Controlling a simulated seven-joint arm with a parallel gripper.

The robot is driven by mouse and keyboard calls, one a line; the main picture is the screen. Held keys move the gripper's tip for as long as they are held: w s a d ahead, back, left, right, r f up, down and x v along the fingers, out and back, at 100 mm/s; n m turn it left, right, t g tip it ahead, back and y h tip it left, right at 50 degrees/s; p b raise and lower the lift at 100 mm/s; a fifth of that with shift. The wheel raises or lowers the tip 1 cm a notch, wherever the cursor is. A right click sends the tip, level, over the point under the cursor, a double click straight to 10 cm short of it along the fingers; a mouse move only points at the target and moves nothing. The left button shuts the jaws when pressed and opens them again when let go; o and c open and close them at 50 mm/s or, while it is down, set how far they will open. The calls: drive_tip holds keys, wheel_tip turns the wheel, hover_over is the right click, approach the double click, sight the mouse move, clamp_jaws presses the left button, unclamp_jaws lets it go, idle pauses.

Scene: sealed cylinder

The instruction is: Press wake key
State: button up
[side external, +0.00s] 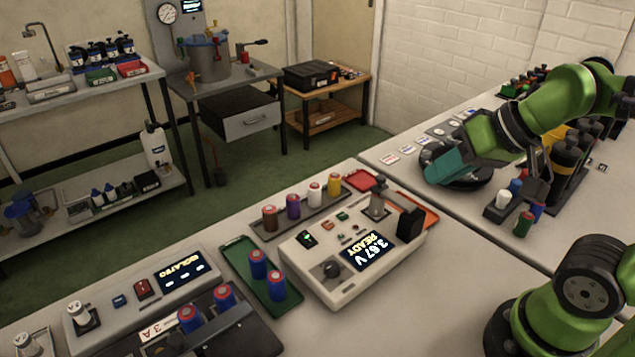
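A white tester (350,285) stands on the near bench. Its screen (368,251) reads READY and 3.67 V. Key labels are too small to read, so I cannot tell which is the wake key. My green arm reaches in from the right. My gripper (530,187) seems to be the dark part beside small cylinders on the right bench, well apart from the tester. Its fingers blend into dark items behind.
A panel (182,271) with a red switch stands at left. A green tray (262,270) holds blue cylinders. Coloured cylinders stand in a rack (300,214) behind the tester. A metal post (379,197) and black block (410,224) rise at its right. Bench right of it is clear.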

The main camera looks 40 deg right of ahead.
clamp_jaws()
idle(1.2)
drive_tip(key=w+a+f+n+t, duration=0.1)
drive_tip(key=w+a+f+n, duration=0.1)
drive_tip(key=w+f+n, duration=0.2)
drive_tip(key=w+a+f+n, duration=0.3)
drive_tip(key=w+f+n, duration=0.2)
drive_tip(key=w+n, duration=0.6)
drive_tip(key=w, duration=0.4)
drive_tip(key=shift+a+f+t, duration=0.2)
drive_tip(key=shift+a+t, duration=0.05)
drive_tip(key=shift+t, duration=0.15)
